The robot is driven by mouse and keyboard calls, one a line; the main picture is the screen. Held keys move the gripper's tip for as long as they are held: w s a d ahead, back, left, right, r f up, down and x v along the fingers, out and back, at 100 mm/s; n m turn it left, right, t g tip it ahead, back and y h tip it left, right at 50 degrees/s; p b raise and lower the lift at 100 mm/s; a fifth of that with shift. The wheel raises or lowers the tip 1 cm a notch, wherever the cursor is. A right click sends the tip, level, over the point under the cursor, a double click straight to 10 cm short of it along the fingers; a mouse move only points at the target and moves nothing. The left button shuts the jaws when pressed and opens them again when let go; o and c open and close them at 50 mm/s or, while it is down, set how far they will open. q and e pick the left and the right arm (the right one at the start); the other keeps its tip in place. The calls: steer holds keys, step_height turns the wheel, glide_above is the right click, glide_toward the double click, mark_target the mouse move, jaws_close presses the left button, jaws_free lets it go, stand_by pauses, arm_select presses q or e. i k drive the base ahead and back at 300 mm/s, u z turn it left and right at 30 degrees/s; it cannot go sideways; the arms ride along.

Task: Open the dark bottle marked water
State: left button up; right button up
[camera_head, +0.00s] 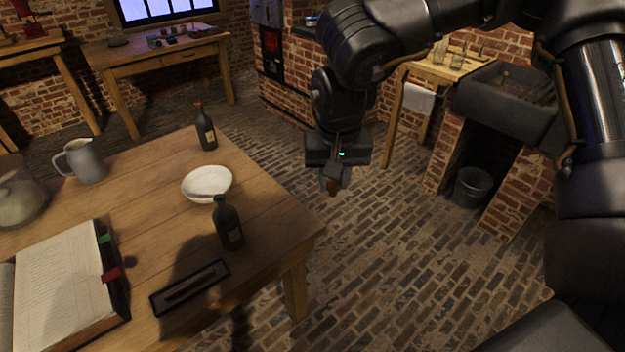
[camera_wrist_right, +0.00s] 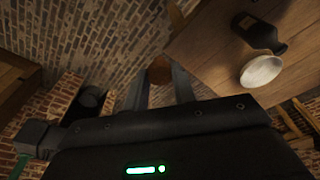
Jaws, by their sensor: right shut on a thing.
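Two dark bottles with pale labels stand upright on the wooden table. The near bottle (camera_head: 228,226) shows no stopper in its neck. The far bottle (camera_head: 206,132) has a reddish-brown stopper in its top. The labels are too small to read. My right gripper (camera_head: 333,184) is off the table's right edge, above the brick floor and apart from both bottles. It is shut on a small brown stopper (camera_wrist_right: 160,72), seen between the fingertips in the right wrist view. One dark bottle (camera_wrist_right: 260,33) also shows there. My left gripper is not in view.
A white bowl (camera_head: 207,184) sits between the bottles. A grey jug (camera_head: 84,162), an open book (camera_head: 62,282) and a dark narrow tray (camera_head: 190,287) are also on the table (camera_head: 150,215). Clear floor lies right of the table, with a bucket (camera_head: 472,188) farther off.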

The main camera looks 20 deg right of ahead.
mark_target(225, 219)
steer(key=i, duration=0.55)
steer(key=u, duration=0.95)
steer(key=i, duration=0.75)
steer(key=u, duration=0.85)
